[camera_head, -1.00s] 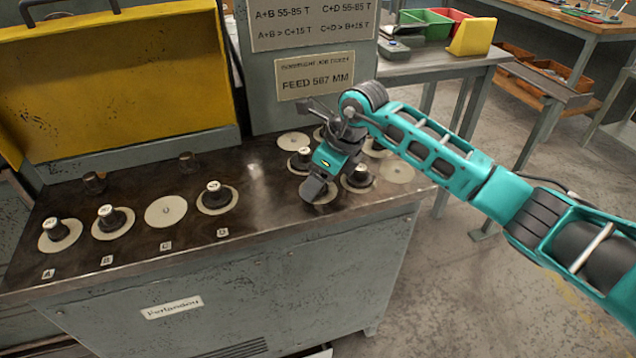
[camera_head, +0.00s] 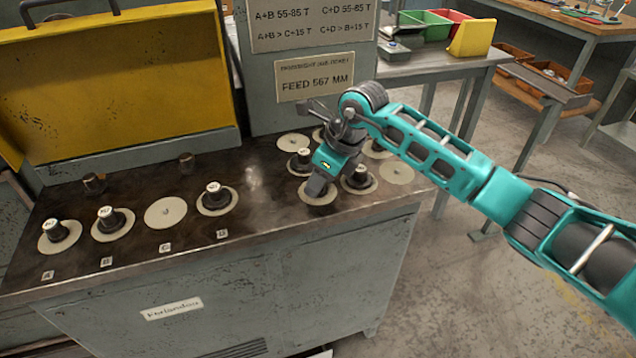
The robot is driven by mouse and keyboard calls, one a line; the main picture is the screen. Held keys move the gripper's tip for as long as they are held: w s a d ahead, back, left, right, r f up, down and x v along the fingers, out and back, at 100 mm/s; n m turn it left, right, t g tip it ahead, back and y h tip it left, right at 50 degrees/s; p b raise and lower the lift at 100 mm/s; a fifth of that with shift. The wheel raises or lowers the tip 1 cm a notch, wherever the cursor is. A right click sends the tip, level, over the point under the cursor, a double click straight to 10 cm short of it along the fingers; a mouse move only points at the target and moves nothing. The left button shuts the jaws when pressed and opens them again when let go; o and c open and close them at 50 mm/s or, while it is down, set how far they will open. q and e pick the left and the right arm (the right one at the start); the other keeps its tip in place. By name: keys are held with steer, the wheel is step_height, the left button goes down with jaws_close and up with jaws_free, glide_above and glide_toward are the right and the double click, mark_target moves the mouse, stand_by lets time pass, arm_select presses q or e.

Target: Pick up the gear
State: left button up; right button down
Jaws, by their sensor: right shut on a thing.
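My right gripper (camera_head: 318,187) reaches down over the right part of the machine top, at the near edge of a cluster of gears. It is shut on a gear (camera_head: 318,198) whose pale round disc shows below the fingers; the fingers hide its hub. I cannot tell whether this disc is clear of the surface. Other gears with dark hubs stand close around it, one to the right (camera_head: 359,180) and one behind to the left (camera_head: 301,161). My left gripper is not in view.
Gears with dark hubs stand over labels A (camera_head: 57,236), B (camera_head: 110,223) and D (camera_head: 215,199). A flat pale disc (camera_head: 166,212) lies over label C. A raised yellow cover (camera_head: 120,85) stands at the back left. The dark machine top (camera_head: 265,195) is bare between D and the cluster.

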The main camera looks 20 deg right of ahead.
steer(key=shift+r, duration=0.15)
step_height(320, 180, up, 20)
steer(key=p, duration=0.1)
stand_by(0.3)
stand_by(1.0)
